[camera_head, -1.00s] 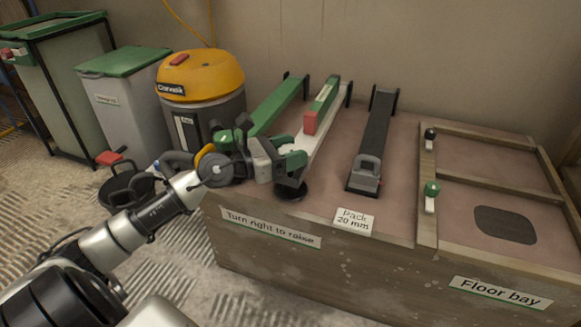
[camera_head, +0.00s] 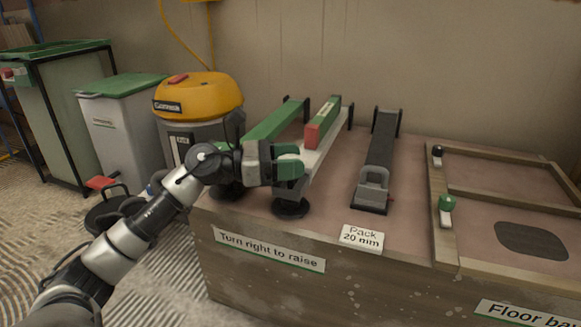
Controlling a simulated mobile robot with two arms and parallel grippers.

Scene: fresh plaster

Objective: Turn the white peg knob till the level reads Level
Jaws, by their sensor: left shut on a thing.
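My left gripper (camera_head: 288,168), with green fingertips, is at the near end of a white beam (camera_head: 328,150). It is shut on the white peg knob, which the fingers hide. A black round foot (camera_head: 290,208) stands on the bench just below. The level (camera_head: 323,122), a green block with a red near end, sits on top of the white beam. A small pale mark shows on it, too small to read. My right gripper is out of view.
A green beam (camera_head: 276,122) lies left of the white beam and a dark grey beam (camera_head: 381,145) right of it. Signs read "Turn right to raise" (camera_head: 268,250) and "Pack 20 mm" (camera_head: 361,238). A yellow vacuum (camera_head: 198,97) stands behind my left arm.

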